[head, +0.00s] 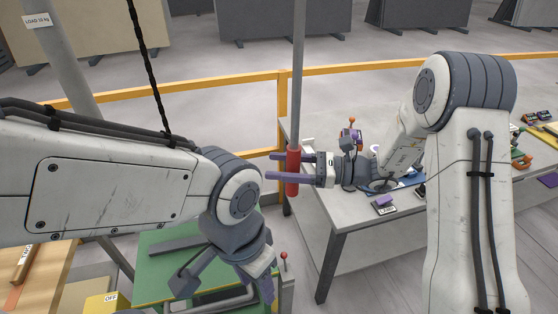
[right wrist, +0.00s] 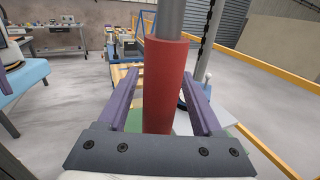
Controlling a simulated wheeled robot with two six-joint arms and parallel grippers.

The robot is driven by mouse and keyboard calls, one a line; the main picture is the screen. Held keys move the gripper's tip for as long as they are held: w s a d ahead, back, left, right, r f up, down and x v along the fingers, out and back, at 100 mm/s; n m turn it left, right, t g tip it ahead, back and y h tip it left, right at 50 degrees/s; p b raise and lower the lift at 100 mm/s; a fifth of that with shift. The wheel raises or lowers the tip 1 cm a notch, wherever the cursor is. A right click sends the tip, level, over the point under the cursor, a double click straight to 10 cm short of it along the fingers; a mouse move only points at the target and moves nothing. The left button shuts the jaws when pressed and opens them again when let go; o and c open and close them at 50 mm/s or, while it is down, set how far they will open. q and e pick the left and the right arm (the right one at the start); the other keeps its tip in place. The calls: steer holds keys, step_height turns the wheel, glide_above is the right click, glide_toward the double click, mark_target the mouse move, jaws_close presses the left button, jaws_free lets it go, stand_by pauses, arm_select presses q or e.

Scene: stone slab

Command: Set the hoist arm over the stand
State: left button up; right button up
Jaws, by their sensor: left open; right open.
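A grey vertical rod (head: 298,70) with a red grip sleeve (head: 293,185) comes down from above the head view. It looks like the hoist arm's handle; its upper end is out of view. My right gripper (head: 271,166) is open with its purple fingers on either side of the sleeve. In the right wrist view the red sleeve (right wrist: 164,90) stands between the fingers, with a gap on each side. My left gripper (head: 227,286) is open and empty, pointing down over a green bench (head: 160,277). I cannot tell which thing is the stand.
A yellow rail (head: 210,83) runs behind. A grey table (head: 355,235) with tools is at right. A wooden surface (head: 40,280) is at lower left.

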steer(key=shift+a, duration=0.1)
jaws_close()
stand_by(1.4)
